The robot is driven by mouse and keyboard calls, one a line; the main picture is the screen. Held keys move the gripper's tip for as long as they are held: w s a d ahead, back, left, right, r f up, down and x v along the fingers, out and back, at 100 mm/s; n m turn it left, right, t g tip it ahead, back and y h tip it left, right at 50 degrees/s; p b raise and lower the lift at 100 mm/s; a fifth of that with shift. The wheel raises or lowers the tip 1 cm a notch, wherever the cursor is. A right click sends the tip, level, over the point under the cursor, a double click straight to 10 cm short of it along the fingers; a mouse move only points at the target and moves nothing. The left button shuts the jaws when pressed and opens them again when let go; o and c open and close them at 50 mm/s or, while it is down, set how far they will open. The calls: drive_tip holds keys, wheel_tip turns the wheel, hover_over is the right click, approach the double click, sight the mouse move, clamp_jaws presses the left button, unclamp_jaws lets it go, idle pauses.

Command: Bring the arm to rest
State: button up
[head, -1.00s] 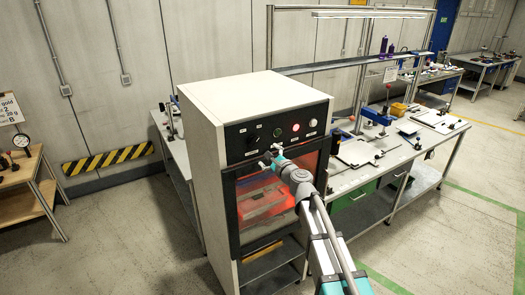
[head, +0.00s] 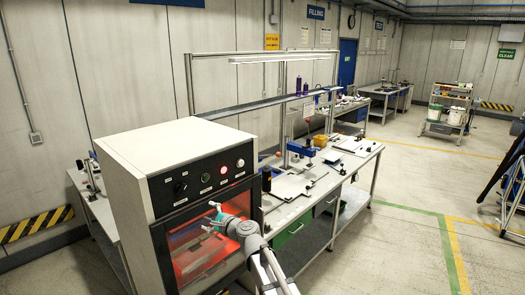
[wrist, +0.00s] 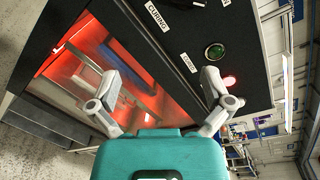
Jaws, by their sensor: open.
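My gripper (head: 213,217) is in front of the curing cabinet (head: 190,150), near the upper part of its red-lit window. In the wrist view my gripper (wrist: 165,88) has its two fingers spread wide with nothing between them. Behind the fingers are the cabinet's window (wrist: 105,70) and its black control panel (wrist: 195,40), with a green button (wrist: 215,52) and a red-lit one (wrist: 229,81). I cannot tell the exact gap between the fingertips and the cabinet front.
A workbench (head: 300,185) with several tools and a blue press (head: 300,150) stands right of the cabinet. A trolley (head: 448,110) is at the far right back. The floor (head: 400,235) on the right is mostly clear, with green and yellow lines.

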drive_tip(key=s+d+f+n+g+h+b, duration=0.3)
drive_tip(key=s+d+f+n+b, duration=0.2)
drive_tip(key=d+f, duration=0.6)
drive_tip(key=s+d+f+n+g+h+b, duration=0.3)
drive_tip(key=s+d+f+n+b, duration=0.25)
drive_tip(key=d+f, duration=0.5)
drive_tip(key=s+d+f+n+g+h+b, duration=0.1)
drive_tip(key=s+d+f+g+h+b, duration=0.1)
drive_tip(key=s+d+f, duration=0.3)
drive_tip(key=s+d+f+n+g+h+b, duration=0.2)
drive_tip(key=s+d+f+h, duration=0.3)
drive_tip(key=d, duration=0.7)
wheel_tip(320, 180, down, 2)
drive_tip(key=shift+s+d+f+h+b, duration=0.15)
drive_tip(key=shift+s+h+b, duration=0.15)
drive_tip(key=shift+s+b, duration=0.3)
